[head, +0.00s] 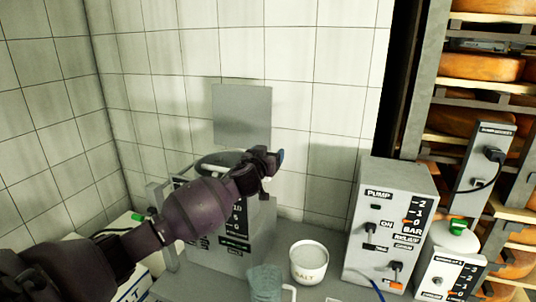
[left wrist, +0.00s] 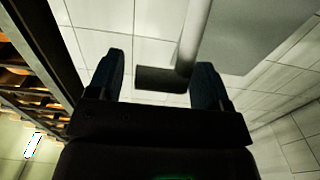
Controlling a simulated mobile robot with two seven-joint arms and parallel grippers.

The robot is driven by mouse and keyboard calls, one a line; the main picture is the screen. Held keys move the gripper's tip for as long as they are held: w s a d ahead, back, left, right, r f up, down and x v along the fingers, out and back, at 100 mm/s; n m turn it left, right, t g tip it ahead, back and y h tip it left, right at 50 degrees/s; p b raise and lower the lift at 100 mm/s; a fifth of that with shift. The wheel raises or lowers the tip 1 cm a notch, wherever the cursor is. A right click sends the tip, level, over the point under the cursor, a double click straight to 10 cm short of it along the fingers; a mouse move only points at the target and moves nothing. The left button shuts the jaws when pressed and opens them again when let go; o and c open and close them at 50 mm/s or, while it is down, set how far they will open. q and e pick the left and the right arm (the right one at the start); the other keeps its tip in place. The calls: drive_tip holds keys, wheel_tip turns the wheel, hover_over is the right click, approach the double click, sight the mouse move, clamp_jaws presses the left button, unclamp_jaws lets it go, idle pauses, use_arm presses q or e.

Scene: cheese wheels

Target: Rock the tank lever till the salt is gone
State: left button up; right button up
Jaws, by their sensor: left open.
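The grey tank (head: 263,222) stands against the tiled wall, with a black scale on its front; my left arm covers much of it. My left gripper (head: 268,165) is in front of the tank's upper part, and its lever cannot be made out in the head view. In the left wrist view, my open left gripper (left wrist: 160,80) has a dark round grip (left wrist: 158,79) on a pale rod (left wrist: 194,35), likely the lever, showing between its fingers. I cannot tell how deep the grip sits. A white tub labelled SALT (head: 309,264) stands right of the tank. My right gripper is out of view.
A teal jug (head: 266,281) stands at the front edge of the picture. The grey pump box (head: 362,223) with switches stands right of the tub. Racks of cheese wheels (head: 480,66) fill the right side. The wall above the tank is clear except for a grey panel (head: 242,112).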

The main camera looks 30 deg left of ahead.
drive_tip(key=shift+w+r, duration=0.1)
use_arm(q)
drive_tip(key=c, duration=1.2)
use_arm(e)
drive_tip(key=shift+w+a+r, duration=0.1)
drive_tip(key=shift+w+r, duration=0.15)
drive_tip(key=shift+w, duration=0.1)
